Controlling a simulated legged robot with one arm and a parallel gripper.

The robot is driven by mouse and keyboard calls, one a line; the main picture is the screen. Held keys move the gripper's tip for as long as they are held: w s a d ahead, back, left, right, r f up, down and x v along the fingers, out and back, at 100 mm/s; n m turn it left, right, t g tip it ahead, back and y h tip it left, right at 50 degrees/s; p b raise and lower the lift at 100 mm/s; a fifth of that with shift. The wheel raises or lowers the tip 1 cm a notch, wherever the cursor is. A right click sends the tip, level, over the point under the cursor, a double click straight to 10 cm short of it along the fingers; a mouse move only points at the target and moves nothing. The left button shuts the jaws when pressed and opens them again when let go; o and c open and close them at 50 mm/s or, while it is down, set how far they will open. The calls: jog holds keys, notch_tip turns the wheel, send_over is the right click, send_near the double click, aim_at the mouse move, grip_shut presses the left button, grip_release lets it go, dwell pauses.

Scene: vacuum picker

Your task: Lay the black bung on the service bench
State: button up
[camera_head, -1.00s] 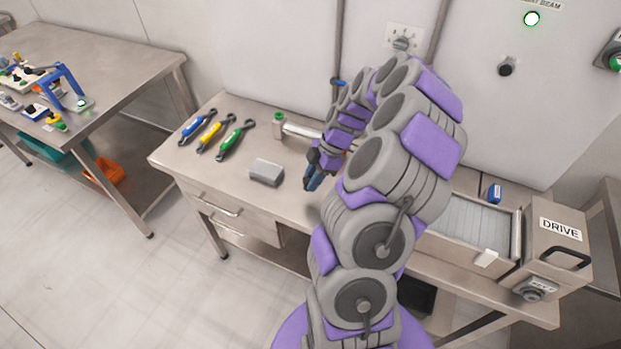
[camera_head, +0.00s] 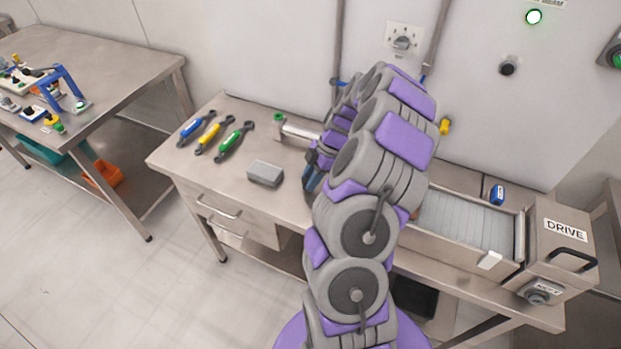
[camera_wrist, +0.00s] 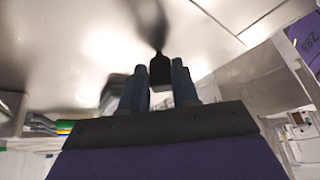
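My gripper (camera_head: 311,182) is low over the steel bench with drawers (camera_head: 295,195), right of the grey block (camera_head: 265,173). In the wrist view, the two blue-grey fingers of the gripper (camera_wrist: 160,88) are shut on a small black piece, the black bung (camera_wrist: 161,72). Its end points to the steel surface (camera_wrist: 80,40), where a dark shadow or reflection meets it. I cannot tell whether it touches. My arm hides the bung in the head view.
Blue, yellow and green handled tools (camera_head: 215,135) lie at the bench's back left. A ribbed conveyor (camera_head: 465,222) and DRIVE box (camera_head: 560,240) are at right. Another steel table (camera_head: 110,70) with small parts stands at left. Bench room around the grey block is clear.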

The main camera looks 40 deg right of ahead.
jog(key=o, duration=0.4)
jog(key=p+v, duration=0.2)
jog(key=v, duration=1)
jog(key=s+a+r+m+g, duration=0.1)
jog(key=a+r, duration=0.3)
jog(key=a, duration=0.4)
jog(key=a+r+m+h, duration=0.1)
jog(key=a+r, duration=0.3)
jog(key=a, duration=0.4)
jog(key=s+a+r+m+g, duration=0.1)
jog(key=a+r, duration=0.2)
jog(key=a, duration=0.5)
jog(key=s+a+r+m+g+h, duration=0.1)
jog(key=s+a+r+m+h, duration=0.15)
jog(key=s+a, duration=0.55)
jog(key=s+f+m, duration=0.1)
jog(key=s+m, duration=0.1)
jog(key=s, duration=0.3)
jog(key=s+a+f+m+h, duration=0.1)
jog(key=s+m, duration=0.2)
jog(key=s, duration=0.1)
jog(key=s+f+m, duration=0.1)
jog(key=s+m, duration=0.1)
jog(key=s, duration=0.3)
jog(key=shift+s+a+f+m+h, duration=0.15)
jog(key=shift+s+a+m+h, duration=0.1)
jog(key=shift+s+m+h, duration=0.1)
